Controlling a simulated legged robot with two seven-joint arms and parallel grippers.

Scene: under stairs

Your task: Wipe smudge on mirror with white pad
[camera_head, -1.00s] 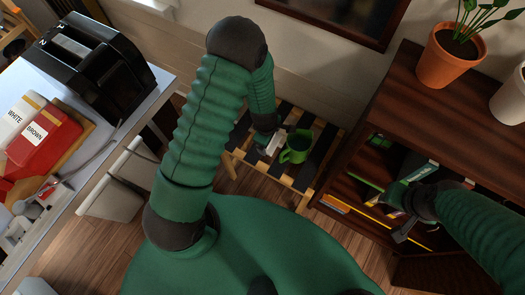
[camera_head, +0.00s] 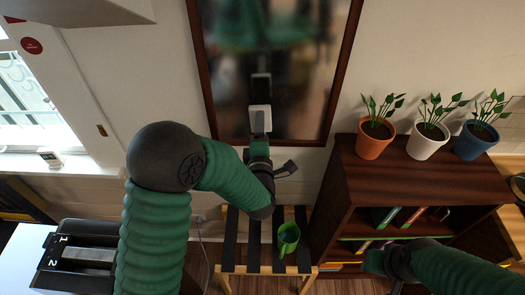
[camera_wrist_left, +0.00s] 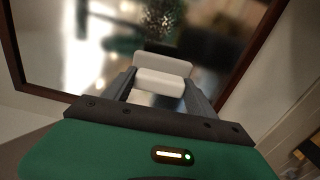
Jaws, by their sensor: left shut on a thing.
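The mirror (camera_head: 300,85) hangs on the wall in a dark brown frame, and its lower part fills the top of the left wrist view (camera_wrist_left: 70,60). My left gripper (camera_head: 260,122) is raised in front of the mirror's lower part, shut on the white pad (camera_head: 260,112). In the left wrist view the pad (camera_wrist_left: 158,83) sits between the fingers, with a pale matching shape just above it. I cannot tell whether the pad touches the glass. A dark speckled smudge (camera_wrist_left: 162,15) shows above the pad. My right gripper (camera_head: 396,282) is low at right, mostly hidden.
A slatted stool (camera_head: 229,255) with a green mug (camera_head: 288,238) stands below the mirror. A dark bookshelf (camera_head: 345,185) with several potted plants is at right.

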